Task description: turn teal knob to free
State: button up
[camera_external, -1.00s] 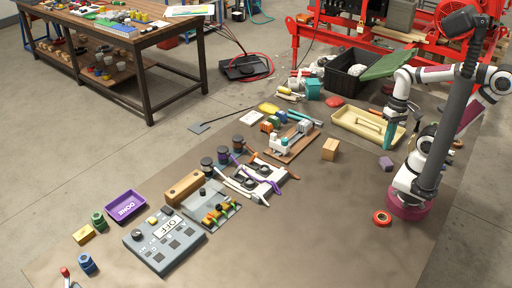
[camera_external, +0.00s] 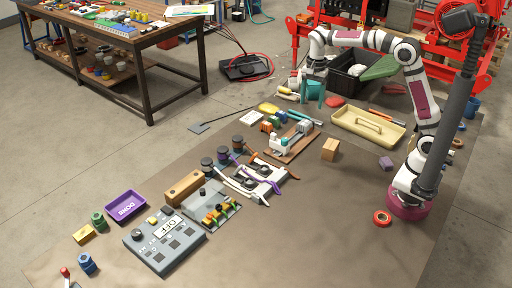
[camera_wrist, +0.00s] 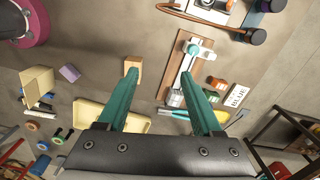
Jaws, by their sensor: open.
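My gripper (camera_external: 312,98) is open and empty, raised over the back of the mat. In the wrist view its two teal fingers (camera_wrist: 157,76) point away from the camera, spread apart. A wooden board (camera_external: 291,151) carries a white and grey fixture with a small pale teal part (camera_external: 283,142). The board also shows in the wrist view (camera_wrist: 178,68), ahead and right of the fingers, and the fixture's teal part (camera_wrist: 201,53) lies on it. I cannot tell whether this part is the teal knob, or read its setting. My gripper touches nothing on the board.
A cream tray (camera_external: 349,126), wooden block (camera_external: 331,149) and purple block (camera_external: 386,163) lie right of the board. A black crate (camera_external: 349,84) stands behind. A grey panel reading OFF (camera_external: 150,258) is at front left.

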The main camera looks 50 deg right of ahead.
aim_at(285, 139)
jog(key=w+a+f+m, duration=0.1)
jog(key=w+f+m, duration=0.35)
jog(key=w, duration=0.45)
jog(key=shift+n, duration=0.25)
notch_tip(285, 139, down, 16)
jog(key=shift+w+a+r, duration=0.15)
jog(key=shift+c, duration=0.4)
grip_shut()
